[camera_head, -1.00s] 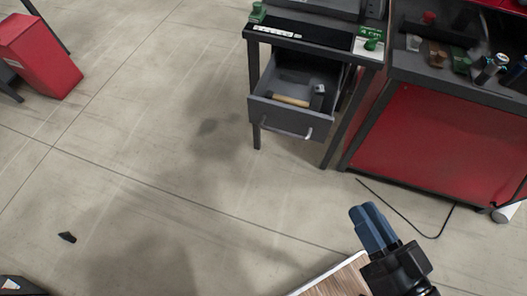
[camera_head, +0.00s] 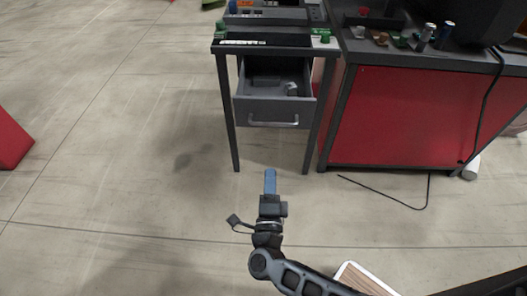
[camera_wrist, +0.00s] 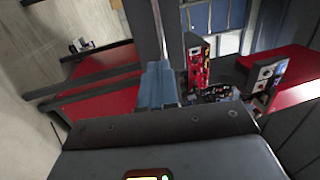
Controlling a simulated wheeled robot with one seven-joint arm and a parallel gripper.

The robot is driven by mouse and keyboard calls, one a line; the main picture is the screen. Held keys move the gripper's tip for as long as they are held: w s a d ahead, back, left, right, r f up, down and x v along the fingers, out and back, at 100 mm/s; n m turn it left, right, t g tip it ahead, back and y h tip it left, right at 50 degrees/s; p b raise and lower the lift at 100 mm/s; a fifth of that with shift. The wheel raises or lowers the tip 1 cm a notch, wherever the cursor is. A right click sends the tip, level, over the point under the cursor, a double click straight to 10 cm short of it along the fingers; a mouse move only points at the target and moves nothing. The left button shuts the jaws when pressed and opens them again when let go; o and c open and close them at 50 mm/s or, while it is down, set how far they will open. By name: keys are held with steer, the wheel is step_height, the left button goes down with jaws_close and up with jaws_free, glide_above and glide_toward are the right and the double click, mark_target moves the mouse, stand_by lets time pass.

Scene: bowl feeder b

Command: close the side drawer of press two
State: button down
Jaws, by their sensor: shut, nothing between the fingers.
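The side drawer (camera_head: 272,111) is dark grey with a pale bar handle (camera_head: 273,124). It hangs under a small dark side table (camera_head: 262,40) and stands pulled open, its inside showing. A small grey-white object (camera_head: 291,88) lies in it. My gripper (camera_head: 270,176) is in front of and below the drawer in the head view, apart from it, with its blue fingers pointing toward the table. The fingers are together with nothing between them. They also show in the wrist view (camera_wrist: 157,82).
A red-sided workbench (camera_head: 410,115) with small parts and cans on top stands right of the side table. A thin black cable (camera_head: 400,203) lies on the floor before it. A red object (camera_head: 10,140) is at the left edge. Floor left of the table is clear.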

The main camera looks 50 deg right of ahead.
mark_target(273, 93)
steer(key=p+x, duration=0.1)
steer(key=x, duration=1.2)
steer(key=shift+w+d, duration=0.25)
steer(key=shift+w, duration=0.05)
steer(key=f+b+x, duration=0.1)
steer(key=b+x, duration=0.4)
steer(key=x, duration=0.2)
steer(key=f+b+x, duration=0.2)
steer(key=b+x, duration=0.2)
steer(key=x, duration=0.4)
steer(key=f+b+x, duration=0.1)
steer(key=b+x, duration=0.4)
steer(key=x, duration=0.2)
steer(key=shift+w+d+f+b, duration=0.25)
steer(key=shift+w+d+b, duration=0.05)
steer(key=shift+w+d, duration=0.3)
steer(key=shift+w+d+r+b, duration=0.1)
steer(key=shift+w+d+b, duration=0.25)
steer(key=shift+d, duration=0.15)
steer(key=shift+d+r, duration=0.15)
steer(key=shift+r, duration=0.1)
